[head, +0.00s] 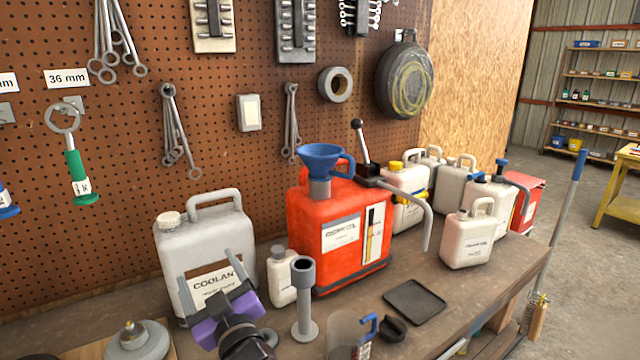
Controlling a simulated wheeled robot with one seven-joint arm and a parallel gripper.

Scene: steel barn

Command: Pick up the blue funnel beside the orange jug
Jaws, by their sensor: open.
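The blue funnel (320,156) sits upright on the grey neck at the top of the orange jug (328,248), rather than beside it on the bench. Its wide mouth faces up, and its lower end is hidden. The jug stands on the bench against the pegboard. My gripper (210,276), with purple and grey fingers, is at the lower left in front of the coolant jug. Its fingers are apart and nothing shows between them. It is left of the funnel and lower in the picture, well apart from it.
A white coolant jug (205,240), a small white bottle (281,277) and a grey stand (304,308) are left of or before the orange jug. A bent grey bar (425,205) and several pale jugs stand to its right. A dark tray (414,302) lies in front.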

